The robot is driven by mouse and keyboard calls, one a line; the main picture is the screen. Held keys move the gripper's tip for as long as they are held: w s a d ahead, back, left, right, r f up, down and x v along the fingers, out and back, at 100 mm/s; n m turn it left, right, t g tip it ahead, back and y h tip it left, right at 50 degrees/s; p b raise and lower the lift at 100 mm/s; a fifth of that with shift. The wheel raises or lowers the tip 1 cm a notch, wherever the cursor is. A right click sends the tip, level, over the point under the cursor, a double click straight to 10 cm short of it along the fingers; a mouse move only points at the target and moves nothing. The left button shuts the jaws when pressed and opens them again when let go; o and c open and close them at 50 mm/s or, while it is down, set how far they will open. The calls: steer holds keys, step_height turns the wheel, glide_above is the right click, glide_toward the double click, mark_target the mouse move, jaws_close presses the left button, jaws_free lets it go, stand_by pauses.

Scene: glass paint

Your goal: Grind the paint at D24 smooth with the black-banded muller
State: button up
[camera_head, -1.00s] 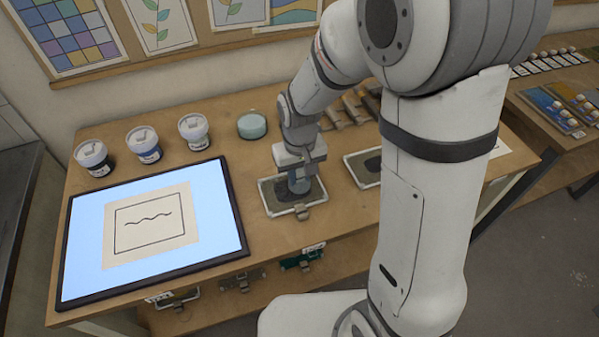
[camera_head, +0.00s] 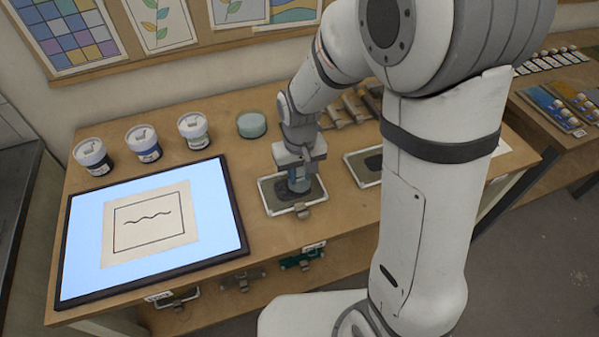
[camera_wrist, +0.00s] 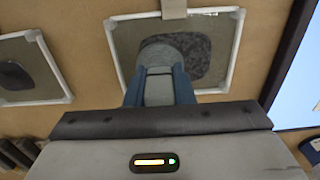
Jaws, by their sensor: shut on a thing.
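My gripper (camera_head: 298,180) points down over a framed grinding slab (camera_head: 271,198) on the bench, just right of the light panel. It is shut on a grey muller (camera_wrist: 158,62), which also shows low between the fingers in the wrist view. The muller's foot is in the dark paint patch (camera_wrist: 203,58), which looks speckled and uneven in the wrist view. Its band is hidden, and I cannot read the label D24 on the slab's tab (camera_head: 302,210).
A second slab (camera_head: 349,160) with dark paint lies to the right, partly behind my arm. The lit panel (camera_head: 88,255) with a line drawing is on the left. Several lidded jars (camera_head: 143,142) and a round teal pot (camera_head: 252,124) stand behind. More tools (camera_head: 355,108) lie at the back.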

steer(key=shift+f, duration=0.4)
stand_by(0.4)
steer(key=shift+a, duration=0.1)
